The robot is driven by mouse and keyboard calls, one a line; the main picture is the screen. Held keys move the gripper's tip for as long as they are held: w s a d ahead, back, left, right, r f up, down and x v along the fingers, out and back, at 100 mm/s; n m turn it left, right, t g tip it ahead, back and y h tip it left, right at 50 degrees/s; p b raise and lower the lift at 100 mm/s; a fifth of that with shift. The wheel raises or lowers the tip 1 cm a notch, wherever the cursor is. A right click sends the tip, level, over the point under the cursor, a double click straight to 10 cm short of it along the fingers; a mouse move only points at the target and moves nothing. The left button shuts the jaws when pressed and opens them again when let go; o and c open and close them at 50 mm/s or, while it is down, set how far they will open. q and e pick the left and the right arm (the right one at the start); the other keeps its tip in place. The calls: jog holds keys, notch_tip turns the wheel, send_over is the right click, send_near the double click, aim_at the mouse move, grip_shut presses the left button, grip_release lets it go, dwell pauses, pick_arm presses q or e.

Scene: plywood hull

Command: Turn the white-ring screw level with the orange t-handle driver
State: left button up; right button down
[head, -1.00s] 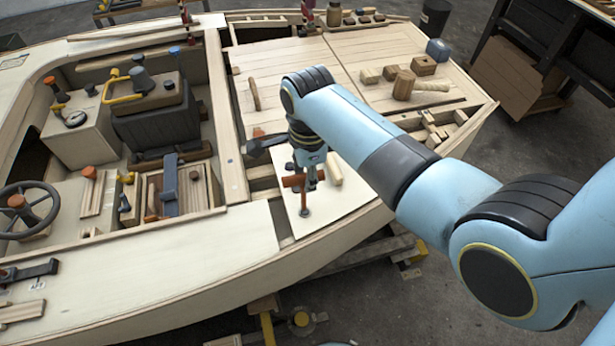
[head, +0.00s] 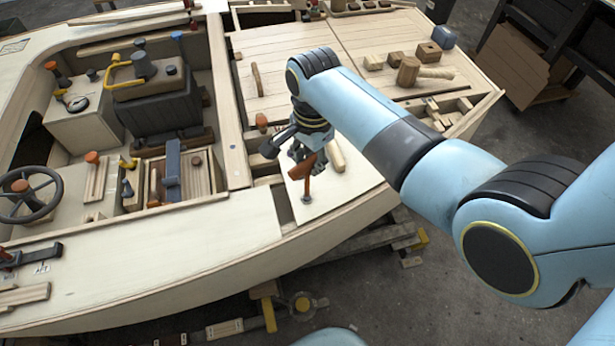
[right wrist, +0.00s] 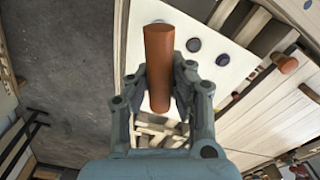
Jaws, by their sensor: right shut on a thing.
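The orange t-handle driver (head: 307,168) stands on a pale panel (head: 340,190) at the boat's side, its dark shaft running down to a round foot on the panel. My right gripper (head: 305,155) is shut on its orange crossbar from above. In the right wrist view the crossbar (right wrist: 159,62) lies between the two fingers. Dark round screw heads (right wrist: 222,60) show on the panel beside it. I cannot make out a white ring; the screw under the driver is hidden. My left gripper is not in view.
A wooden mallet (head: 425,72) and several blocks lie on the deck behind my right arm. A short pale peg (head: 335,154) is close beside the driver. A steering wheel (head: 28,195) and a console are at left. Grey floor lies beyond the hull edge.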

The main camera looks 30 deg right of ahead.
jog(key=shift+f, duration=0.5)
dwell(0.6)
jog(key=m, duration=0.4)
jog(key=shift+s, duration=0.2)
jog(key=shift+m, duration=0.9)
jog(key=shift+a, duration=0.1)
